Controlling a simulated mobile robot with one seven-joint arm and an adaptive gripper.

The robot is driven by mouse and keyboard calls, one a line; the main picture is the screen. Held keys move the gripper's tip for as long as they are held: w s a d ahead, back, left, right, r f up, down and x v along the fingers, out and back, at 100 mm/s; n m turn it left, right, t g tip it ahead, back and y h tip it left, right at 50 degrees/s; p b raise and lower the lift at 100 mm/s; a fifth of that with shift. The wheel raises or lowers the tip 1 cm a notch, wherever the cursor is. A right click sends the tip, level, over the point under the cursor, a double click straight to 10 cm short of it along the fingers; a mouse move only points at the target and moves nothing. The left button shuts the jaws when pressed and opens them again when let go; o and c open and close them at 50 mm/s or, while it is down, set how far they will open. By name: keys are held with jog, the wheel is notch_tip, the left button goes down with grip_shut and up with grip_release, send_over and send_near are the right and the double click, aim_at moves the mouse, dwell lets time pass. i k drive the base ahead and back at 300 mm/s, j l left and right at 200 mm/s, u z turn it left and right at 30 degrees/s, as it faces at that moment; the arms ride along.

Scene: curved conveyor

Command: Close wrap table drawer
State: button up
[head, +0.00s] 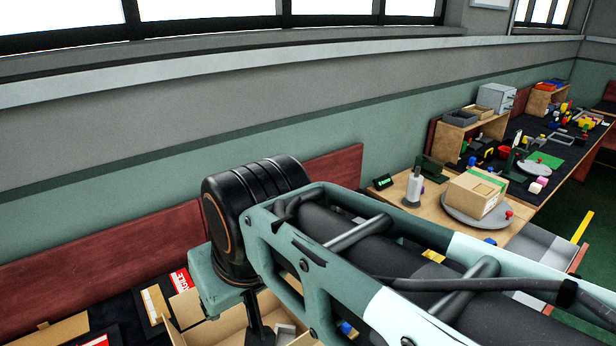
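The wooden wrap table (432,211) stands right of centre, partly hidden behind my arm. A round grey turntable on it carries a cardboard box (474,196). At the table's right side, a light grey drawer (541,243) sticks out, open, with a reddish front panel (578,259). Its lower part is hidden by my arm, so I cannot see how far it is out. My arm crosses the lower middle of the view, its elbow-like black joint at left.
An open cardboard box (201,325) with items lies below my arm's joint. A white spray bottle (413,187) and small green-lit display (383,182) stand on the wrap table. A dark table (520,125) with many coloured parts lies behind.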

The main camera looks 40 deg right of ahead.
aim_at(533, 243)
jog(key=k+l+z, duration=0.1)
jog(key=k+z, duration=0.2)
jog(key=k, duration=0.25)
jog(key=z, duration=1.3)
jog(key=i+l+z, duration=0.2)
jog(key=l+z, duration=0.2)
jog(key=l, duration=0.25)
jog(key=i+l, duration=0.15)
jog(key=l, duration=0.25)
jog(key=i+l, duration=0.15)
jog(key=l, duration=0.2)
jog(key=i+l, duration=0.2)
jog(key=l, duration=0.2)
jog(key=i+l, duration=0.15)
jog(key=l, duration=0.2)
jog(key=i+l+u, duration=0.2)
jog(key=i+l, duration=0.9)
jog(key=i+j, duration=0.15)
